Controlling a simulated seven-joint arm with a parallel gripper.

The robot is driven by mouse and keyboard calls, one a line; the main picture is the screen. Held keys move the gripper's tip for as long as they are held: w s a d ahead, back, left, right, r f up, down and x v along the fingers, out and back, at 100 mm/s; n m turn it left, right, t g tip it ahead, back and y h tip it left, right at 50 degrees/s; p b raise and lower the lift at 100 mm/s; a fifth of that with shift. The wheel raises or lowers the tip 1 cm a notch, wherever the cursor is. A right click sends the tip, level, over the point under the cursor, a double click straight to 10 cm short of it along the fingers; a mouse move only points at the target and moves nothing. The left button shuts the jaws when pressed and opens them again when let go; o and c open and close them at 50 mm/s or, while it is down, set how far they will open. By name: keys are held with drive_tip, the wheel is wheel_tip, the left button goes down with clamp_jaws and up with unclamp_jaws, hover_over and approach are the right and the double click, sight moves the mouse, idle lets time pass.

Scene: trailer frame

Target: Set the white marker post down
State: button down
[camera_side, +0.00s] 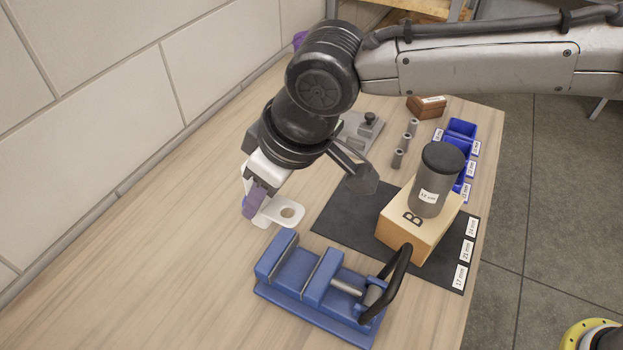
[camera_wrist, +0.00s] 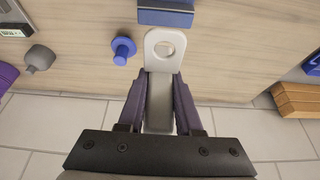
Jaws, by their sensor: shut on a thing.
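The white marker post shows as a white piece with a flat, rounded foot pierced by a round hole (camera_side: 287,212). My gripper (camera_side: 256,197) is shut on its upright part, with a purple finger visible on the near side. In the wrist view the purple fingers (camera_wrist: 160,92) stand on either side of the pale upright, and the holed foot of the post (camera_wrist: 155,42) reaches out beyond them. The foot looks roughly level, close above or on the wooden table, just behind the blue vise; I cannot tell whether it touches. The post's far side is hidden.
The blue vise (camera_side: 300,277) with a black handle stands close in front. A wooden block (camera_side: 395,236) bearing a grey cylinder (camera_side: 430,195) sits on a black mat (camera_side: 345,210). A blue knobbed piece (camera_wrist: 123,48) lies near the post. Table left of the vise is clear.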

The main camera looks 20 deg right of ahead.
drive_tip(key=w+d+f+m+h, duration=0.2)
drive_tip(key=w+d+f+m, duration=0.15)
drive_tip(key=w+d, duration=1.2)
drive_tip(key=shift+m+t, duration=0.35)
drive_tip(key=shift+t, duration=0.05)
drive_tip(key=shift+s+f+x, duration=0.1)
drive_tip(key=shift+s+x, duration=0.15)
drive_tip(key=shift+x, duration=1.4)
drive_tip(key=shift+s+f+x, duration=0.1)
drive_tip(key=shift+s+x, duration=0.1)
drive_tip(key=shift+x, duration=1.4)
drive_tip(key=shift+s+f+x, duration=0.1)
drive_tip(key=shift+s+x, duration=0.15)
drive_tip(key=shift+x, duration=1.4)
drive_tip(key=shift+f, duration=0.1)
drive_tip(key=c, duration=0.6)
unclamp_jaws()
drive_tip(key=shift+f, duration=0.1)
